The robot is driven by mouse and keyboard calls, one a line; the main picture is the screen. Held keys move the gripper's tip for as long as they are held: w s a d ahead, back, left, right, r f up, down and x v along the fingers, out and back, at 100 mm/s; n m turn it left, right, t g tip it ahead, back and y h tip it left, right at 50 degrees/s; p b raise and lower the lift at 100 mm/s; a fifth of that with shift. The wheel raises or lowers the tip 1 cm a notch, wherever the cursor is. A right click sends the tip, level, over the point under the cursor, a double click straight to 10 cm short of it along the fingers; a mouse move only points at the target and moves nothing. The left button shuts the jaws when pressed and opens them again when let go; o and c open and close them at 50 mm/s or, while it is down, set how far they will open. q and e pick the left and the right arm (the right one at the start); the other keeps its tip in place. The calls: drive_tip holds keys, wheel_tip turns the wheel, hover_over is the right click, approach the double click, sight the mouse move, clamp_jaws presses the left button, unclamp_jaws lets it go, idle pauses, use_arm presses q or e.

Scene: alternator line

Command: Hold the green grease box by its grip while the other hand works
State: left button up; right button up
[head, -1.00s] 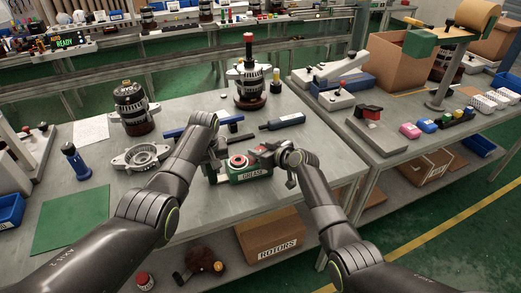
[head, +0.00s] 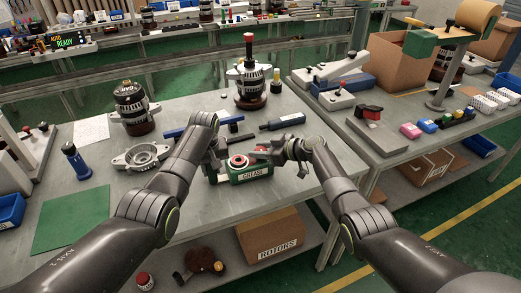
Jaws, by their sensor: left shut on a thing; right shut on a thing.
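The green grease box (head: 252,175), with a white "GREASE" label on its front, is at the front edge of the middle table. A round opening with a red rim (head: 238,161) shows on its top. My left gripper (head: 213,168) is at the box's left end, shut on its grip; my own wrist partly hides the hold. My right gripper (head: 268,154) is just above the box's right part, shut on a small red thing (head: 262,149) that its fingers mostly hide. I cannot tell whether that thing touches the box.
An alternator with a red-topped tool (head: 250,85) stands behind the box. A dark blue tool (head: 282,121) lies behind my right gripper. A metal housing (head: 141,157) and a blue bar (head: 185,131) lie to the left. The green mat (head: 70,220) is bare.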

drive_tip(key=shift+f, duration=0.1)
drive_tip(key=o, duration=1)
drive_tip(key=shift+d, duration=0.15)
drive_tip(key=v, duration=1.2)
use_arm(q)
drive_tip(key=o, duration=1)
